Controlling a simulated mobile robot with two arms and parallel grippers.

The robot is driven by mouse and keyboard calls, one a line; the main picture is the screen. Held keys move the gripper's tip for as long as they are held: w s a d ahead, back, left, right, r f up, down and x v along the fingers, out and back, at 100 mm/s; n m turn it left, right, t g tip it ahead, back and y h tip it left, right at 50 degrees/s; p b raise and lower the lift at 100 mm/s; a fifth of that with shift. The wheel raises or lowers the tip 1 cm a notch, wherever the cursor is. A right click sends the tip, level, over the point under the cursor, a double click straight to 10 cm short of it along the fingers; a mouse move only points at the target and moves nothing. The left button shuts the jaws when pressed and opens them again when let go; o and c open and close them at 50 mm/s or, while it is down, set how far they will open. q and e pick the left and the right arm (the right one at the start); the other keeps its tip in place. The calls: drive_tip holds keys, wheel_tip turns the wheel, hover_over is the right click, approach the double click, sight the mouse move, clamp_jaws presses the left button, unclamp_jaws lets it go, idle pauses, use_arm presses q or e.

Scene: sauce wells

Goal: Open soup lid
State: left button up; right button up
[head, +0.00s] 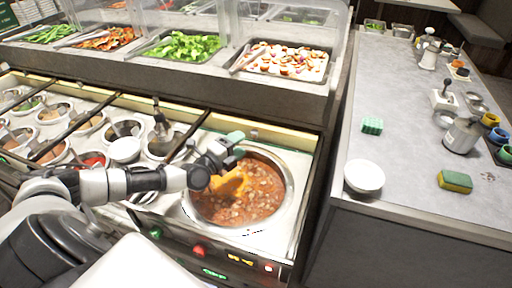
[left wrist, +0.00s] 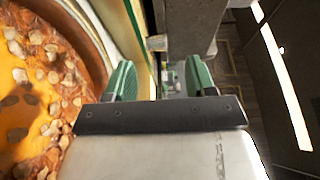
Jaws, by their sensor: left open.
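The soup well (head: 287,190) is a round metal-rimmed pot in the counter in the head view, and its red soup with pale chunks (head: 240,195) is exposed. An orange patch shows on the soup below my gripper. I cannot make out a soup lid on the well or beside it. My left gripper (head: 238,144) is over the well's far rim. In the left wrist view its two green fingers (left wrist: 160,78) are apart with nothing clearly held between them, and soup (left wrist: 45,90) shows at the left. My right gripper is not in view.
Smaller sauce wells with ladles lie left, with a white round cover (head: 125,150) among them. Food trays (head: 290,62) stand behind glass at the back. A grey counter (head: 400,130) at right holds a white bowl (head: 364,176), a sponge (head: 455,181) and a green block (head: 372,125).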

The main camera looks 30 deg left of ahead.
sight(252, 136)
use_arm(q)
drive_tip(key=w, duration=0.2)
drive_tip(key=w+b, duration=0.1)
drive_tip(key=w, duration=0.2)
drive_tip(key=w+d, duration=0.1)
drive_tip(key=w, duration=0.1)
drive_tip(key=shift+w+d+f+b, duration=0.1)
drive_tip(key=shift+w+f+b, duration=0.1)
drive_tip(key=shift+b, duration=0.15)
